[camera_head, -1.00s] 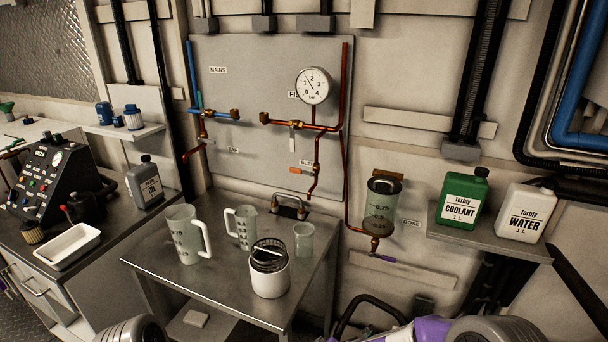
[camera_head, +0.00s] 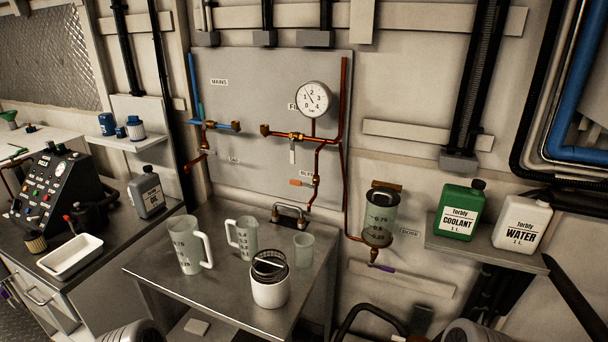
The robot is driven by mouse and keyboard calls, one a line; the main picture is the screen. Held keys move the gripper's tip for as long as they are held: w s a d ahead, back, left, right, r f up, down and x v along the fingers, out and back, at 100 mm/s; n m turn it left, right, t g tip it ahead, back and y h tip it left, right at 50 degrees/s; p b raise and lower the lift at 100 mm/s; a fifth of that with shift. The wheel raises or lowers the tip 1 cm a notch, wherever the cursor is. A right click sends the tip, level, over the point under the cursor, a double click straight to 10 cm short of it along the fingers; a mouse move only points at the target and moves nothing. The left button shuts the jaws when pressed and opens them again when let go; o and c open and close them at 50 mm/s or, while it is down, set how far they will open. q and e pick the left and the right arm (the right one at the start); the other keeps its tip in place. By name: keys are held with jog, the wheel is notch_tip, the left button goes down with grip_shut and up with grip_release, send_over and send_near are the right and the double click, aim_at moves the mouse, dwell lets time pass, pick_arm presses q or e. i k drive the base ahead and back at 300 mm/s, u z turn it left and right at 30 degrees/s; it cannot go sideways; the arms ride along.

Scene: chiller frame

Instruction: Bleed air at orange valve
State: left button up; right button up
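The orange valve handle (camera_head: 301,183) lies level on the copper bleed pipe (camera_head: 318,160) on the grey wall panel, beside the partly hidden "BLEED" label (camera_head: 307,174). The pipe runs down from it toward the steel bench (camera_head: 220,285). Above it a white lever (camera_head: 292,152) hangs down from the fill valve (camera_head: 297,136). The round gauge (camera_head: 313,98) sits above that, its needle pointing up and left. Neither gripper can be made out. Only rounded grey parts of my arms show along the bottom edge.
Two jugs (camera_head: 187,246) (camera_head: 243,237), a clear beaker (camera_head: 304,249) and a white strainer cup (camera_head: 269,285) stand on the bench. A dosing pot (camera_head: 380,212) with a purple handle (camera_head: 382,267) hangs at right. Coolant (camera_head: 460,212) and water (camera_head: 521,224) containers stand on a shelf.

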aim_at(295, 182)
jog(key=k, duration=0.5)
jog(key=z, duration=0.85)
jog(key=i, duration=0.7)
jog(key=u, duration=1.1)
